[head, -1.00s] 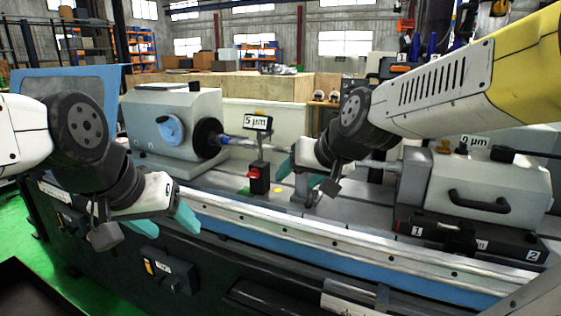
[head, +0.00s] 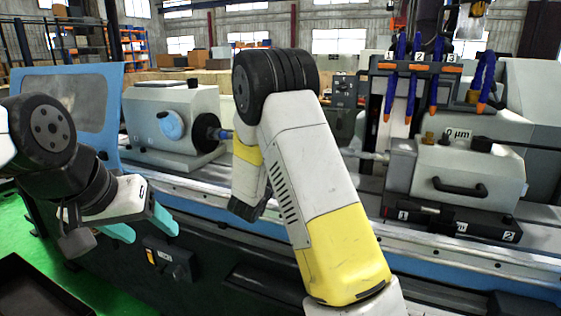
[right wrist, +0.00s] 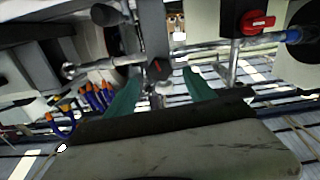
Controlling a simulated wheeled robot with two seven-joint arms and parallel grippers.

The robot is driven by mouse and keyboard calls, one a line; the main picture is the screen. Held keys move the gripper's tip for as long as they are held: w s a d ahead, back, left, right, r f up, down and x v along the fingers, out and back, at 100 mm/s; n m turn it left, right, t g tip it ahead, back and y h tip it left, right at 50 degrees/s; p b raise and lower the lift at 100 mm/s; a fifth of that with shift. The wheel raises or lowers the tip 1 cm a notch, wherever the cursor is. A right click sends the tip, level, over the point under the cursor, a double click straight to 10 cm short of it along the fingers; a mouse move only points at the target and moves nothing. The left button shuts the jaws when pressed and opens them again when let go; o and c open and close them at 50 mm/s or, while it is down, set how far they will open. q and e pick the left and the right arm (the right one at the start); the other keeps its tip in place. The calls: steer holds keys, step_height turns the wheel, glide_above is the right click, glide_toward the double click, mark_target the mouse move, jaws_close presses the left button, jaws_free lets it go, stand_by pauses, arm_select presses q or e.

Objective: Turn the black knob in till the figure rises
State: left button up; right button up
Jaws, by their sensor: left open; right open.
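In the right wrist view a small black knob with a red mark (right wrist: 158,68) sits on a grey post, ahead of and between the teal fingers of my right gripper (right wrist: 158,88). The fingers are spread and look empty; I cannot tell how far off the knob is. In the head view my right arm hides this gripper, the knob and the 5 µm sign. My left gripper (head: 150,230) is open and empty in front of the machine's left part.
A red switch (right wrist: 258,22) on a black box is near the knob, at upper right in the wrist view. A chrome bar crosses behind. The headstock (head: 170,120) is at left, and blue hoses (head: 412,80) with orange tips hang at right.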

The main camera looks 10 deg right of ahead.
steer(key=x, duration=0.7)
steer(key=shift+w+d, duration=0.15)
steer(key=shift+w, duration=0.05)
jaws_close()
